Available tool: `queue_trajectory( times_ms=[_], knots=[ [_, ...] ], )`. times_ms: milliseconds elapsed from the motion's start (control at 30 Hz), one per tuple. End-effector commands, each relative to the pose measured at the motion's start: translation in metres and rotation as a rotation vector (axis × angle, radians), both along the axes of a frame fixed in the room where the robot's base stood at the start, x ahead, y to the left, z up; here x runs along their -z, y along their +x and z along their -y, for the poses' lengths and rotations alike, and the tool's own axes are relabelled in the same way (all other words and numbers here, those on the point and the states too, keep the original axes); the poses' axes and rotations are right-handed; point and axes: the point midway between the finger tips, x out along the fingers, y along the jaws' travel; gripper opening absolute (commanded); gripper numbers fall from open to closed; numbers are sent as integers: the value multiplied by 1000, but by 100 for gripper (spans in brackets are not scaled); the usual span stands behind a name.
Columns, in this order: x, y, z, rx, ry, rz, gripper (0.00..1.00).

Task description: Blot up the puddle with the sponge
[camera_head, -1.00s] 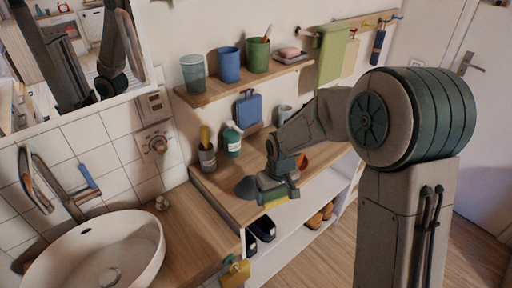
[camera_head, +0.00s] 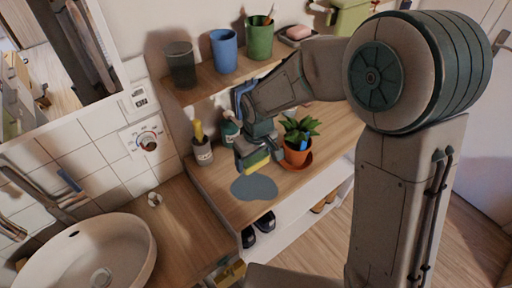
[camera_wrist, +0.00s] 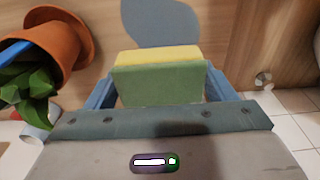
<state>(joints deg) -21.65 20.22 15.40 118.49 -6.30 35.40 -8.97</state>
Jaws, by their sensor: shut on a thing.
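The puddle (camera_head: 255,188) is a flat blue-grey patch on the wooden counter, near its front edge. It also shows at the top of the wrist view (camera_wrist: 160,20). The sponge (camera_wrist: 158,80), yellow on one side and green on the other, is held between the blue fingers of my gripper (camera_wrist: 160,92). In the head view the sponge (camera_head: 257,166) is under my gripper (camera_head: 254,156), just behind the puddle in the picture. The sponge appears raised above the counter; the exact gap is hard to tell.
A potted plant (camera_head: 297,140) on a saucer stands right beside my gripper. A grey pot (camera_head: 202,152) and a teal bottle (camera_head: 229,132) stand behind left. A shelf with cups (camera_head: 224,50) hangs above. The basin (camera_head: 95,255) is at lower left.

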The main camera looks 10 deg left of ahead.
Motion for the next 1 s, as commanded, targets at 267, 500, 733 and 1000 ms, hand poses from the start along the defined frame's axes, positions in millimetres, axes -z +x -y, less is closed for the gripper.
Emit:
queue_trajectory(
  times_ms=[267, 500, 733, 1000],
  knots=[
    [28, 1, 3, 6, -1, 0, 70],
    [59, 1, 2, 4, -1, -2, 70],
    [69, 1, 2, 3, 0, 0, 70],
    [68, 1, 1, 3, 0, 0, 70]
  ],
)
